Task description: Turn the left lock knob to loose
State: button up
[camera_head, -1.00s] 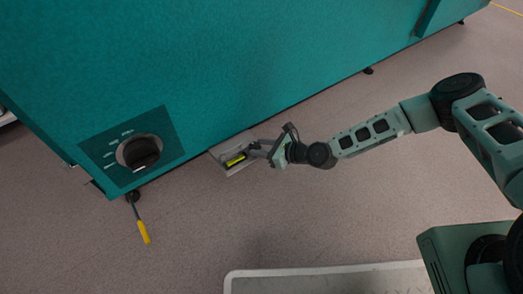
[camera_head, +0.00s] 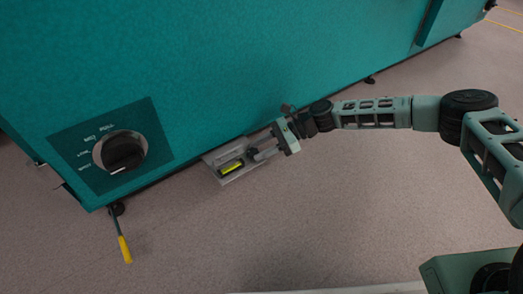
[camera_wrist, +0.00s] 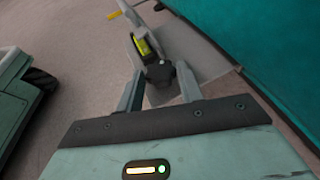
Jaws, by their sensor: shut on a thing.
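A small dark knob (camera_wrist: 160,72) stands on a grey bracket (camera_head: 212,158) low beside the teal chamber. A yellow vial (camera_head: 231,168) sits in the bracket, left of the knob; it also shows in the wrist view (camera_wrist: 144,46), just beyond the knob. My gripper (camera_head: 256,154) reaches in from the right at the bracket's right end. In the wrist view its two fingers (camera_wrist: 160,82) are on either side of the knob, shut on it. Any loose or tight marking on the knob is too small to see.
The teal chamber (camera_head: 250,70) fills the back. A large black dial (camera_head: 124,153) is on its panel at the left. A lever with a yellow handle (camera_head: 125,249) sticks out below the panel. The floor (camera_head: 330,220) in front is clear.

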jog(key=shift+w+f+n+g+h+b, duration=0.1)
jog(key=shift+w+n+g+h+b, duration=0.15)
jog(key=shift+n+g, duration=0.35)
jog(key=shift+w+n+g+h+b, duration=0.1)
jog(key=shift+n+g+h, duration=0.25)
jog(key=shift+n+g, duration=0.2)
jog(key=o, duration=0.7)
jog(key=p+v, duration=0.2)
jog(key=v, duration=0.3)
jog(key=p+v, duration=0.3)
jog(key=v, duration=0.3)
jog(key=p+v, duration=0.2)
jog(key=v, duration=0.4)
jog(key=shift+w+p, duration=0.35)
